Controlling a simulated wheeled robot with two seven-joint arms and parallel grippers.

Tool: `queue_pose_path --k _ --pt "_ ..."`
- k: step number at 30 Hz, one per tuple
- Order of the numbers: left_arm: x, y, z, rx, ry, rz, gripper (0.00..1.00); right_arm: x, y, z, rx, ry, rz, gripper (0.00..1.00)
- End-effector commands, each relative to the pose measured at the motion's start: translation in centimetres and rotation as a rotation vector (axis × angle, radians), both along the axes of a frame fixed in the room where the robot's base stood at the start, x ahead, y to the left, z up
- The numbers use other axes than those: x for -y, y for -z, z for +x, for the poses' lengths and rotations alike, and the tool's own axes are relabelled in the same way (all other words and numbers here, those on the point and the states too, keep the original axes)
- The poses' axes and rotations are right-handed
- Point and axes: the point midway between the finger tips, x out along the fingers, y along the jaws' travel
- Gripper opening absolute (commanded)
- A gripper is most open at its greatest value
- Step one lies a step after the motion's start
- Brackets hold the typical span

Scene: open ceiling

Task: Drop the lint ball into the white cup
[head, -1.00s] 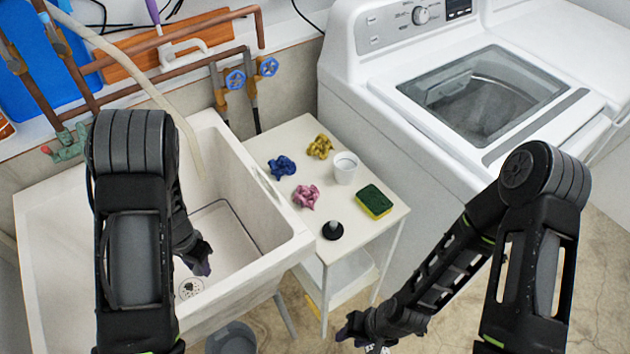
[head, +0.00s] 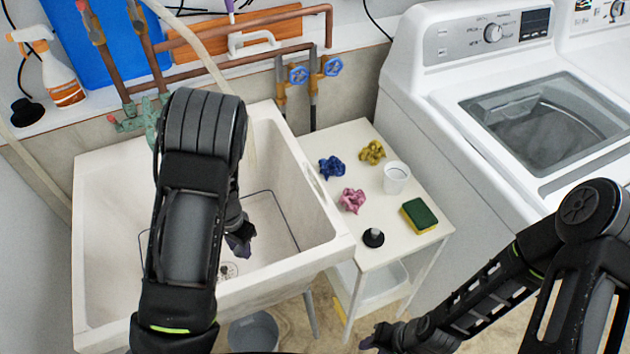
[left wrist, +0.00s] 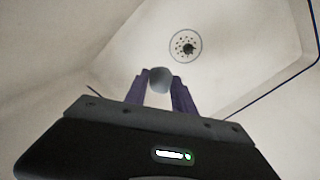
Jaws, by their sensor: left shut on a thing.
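The grey lint ball (left wrist: 160,80) shows in the left wrist view, held between the purple fingertips of my left gripper (left wrist: 160,88). My left gripper (head: 240,240) is over the sink basin, left of the white cup. The lint ball cannot be made out in the head view. The white cup (head: 396,178) stands upright on the small white side table (head: 415,238), right of the sink. My right gripper (head: 378,343) is low at the bottom edge of the head view, in front of the table, and its fingers are too unclear to read.
Near the cup are a yellow cloth (head: 372,152), a blue cloth (head: 332,167), a pink cloth (head: 352,200), a green-yellow sponge (head: 419,215) and a black stopper (head: 373,238). The sink wall (head: 325,215) stands between my left gripper and the table. A washer (head: 540,120) is at the right.

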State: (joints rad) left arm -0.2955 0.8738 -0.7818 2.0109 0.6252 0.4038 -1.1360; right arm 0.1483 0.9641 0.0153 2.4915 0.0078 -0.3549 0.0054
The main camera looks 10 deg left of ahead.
Motion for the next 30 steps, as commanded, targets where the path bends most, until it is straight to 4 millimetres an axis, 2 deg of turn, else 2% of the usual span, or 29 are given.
queue_pose_path --k 5,10,15,18,22,30 --pt "3.3 -4.0 3.8 0.011 -0.028 0.001 0.00 0.0 0.0 0.0 0.000 0.000 0.000 0.36" --pt "7.4 -10.7 7.4 0.013 -0.101 -0.002 0.00 0.0 0.0 0.0 0.000 0.000 0.000 0.36" --pt "10.4 -18.1 9.2 0.010 -0.206 -0.002 0.00 0.0 0.0 0.0 0.000 0.000 0.000 0.36" --pt "11.2 -21.2 9.5 0.008 -0.264 -0.001 0.00 0.0 0.0 0.0 0.000 0.000 0.000 0.36" --pt "11.5 -23.1 9.5 0.003 -0.308 0.001 0.00 0.0 0.0 0.0 0.000 0.000 0.000 0.36" --pt "11.6 -23.4 9.5 0.001 -0.316 0.002 0.00 0.0 0.0 0.0 0.000 0.000 0.000 0.36"
